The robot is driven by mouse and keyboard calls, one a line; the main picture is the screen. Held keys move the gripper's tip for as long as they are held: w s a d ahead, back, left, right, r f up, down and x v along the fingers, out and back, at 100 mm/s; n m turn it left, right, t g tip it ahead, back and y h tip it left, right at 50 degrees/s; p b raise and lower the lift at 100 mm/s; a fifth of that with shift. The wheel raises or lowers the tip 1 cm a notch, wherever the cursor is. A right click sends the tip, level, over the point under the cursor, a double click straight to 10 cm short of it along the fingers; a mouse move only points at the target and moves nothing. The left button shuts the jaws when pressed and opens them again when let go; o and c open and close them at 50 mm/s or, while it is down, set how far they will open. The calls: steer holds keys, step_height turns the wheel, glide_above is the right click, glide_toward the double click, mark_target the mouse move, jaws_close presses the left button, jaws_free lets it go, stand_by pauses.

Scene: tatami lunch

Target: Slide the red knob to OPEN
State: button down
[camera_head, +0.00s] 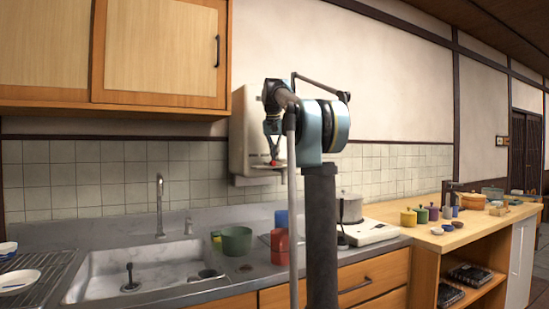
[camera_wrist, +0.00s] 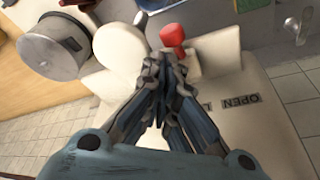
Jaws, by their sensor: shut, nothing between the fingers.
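The red knob (camera_wrist: 173,37) sticks out from a white wall-mounted box (camera_wrist: 262,135) in the wrist view, just beyond my fingertips. My gripper (camera_wrist: 165,65) is shut and empty, its tips close beside the knob's red stem. I cannot tell whether they touch it. The OPEN label (camera_wrist: 240,101) is on the box face, right of my fingers. A second label is mostly hidden behind the fingers. In the head view, my gripper (camera_head: 274,152) is in front of the box (camera_head: 239,130), just above the small red knob (camera_head: 276,163). My arm hides much of the box.
A lidded pot (camera_head: 350,208) stands on a white stove (camera_head: 368,232) at right. The tiled wall left of the box is clear.

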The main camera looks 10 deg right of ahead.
steer(key=shift+a, duration=0.1)
steer(key=a, duration=0.1)
steer(key=s+a, duration=0.1)
steer(key=a, duration=0.3)
steer(key=shift+s+a, duration=0.1)
steer(key=shift+s, duration=0.25)
steer(key=shift+w+r, duration=0.3)
steer(key=shift+w, duration=0.1)
steer(key=w+r, duration=0.1)
steer(key=w+d+r, duration=0.1)
steer(key=shift+w, duration=0.3)
steer(key=d+v, duration=0.1)
steer(key=v, duration=0.8)
steer(key=shift+s+a+r, duration=0.15)
steer(key=shift+a+r, duration=0.05)
steer(key=shift+a, duration=0.25)
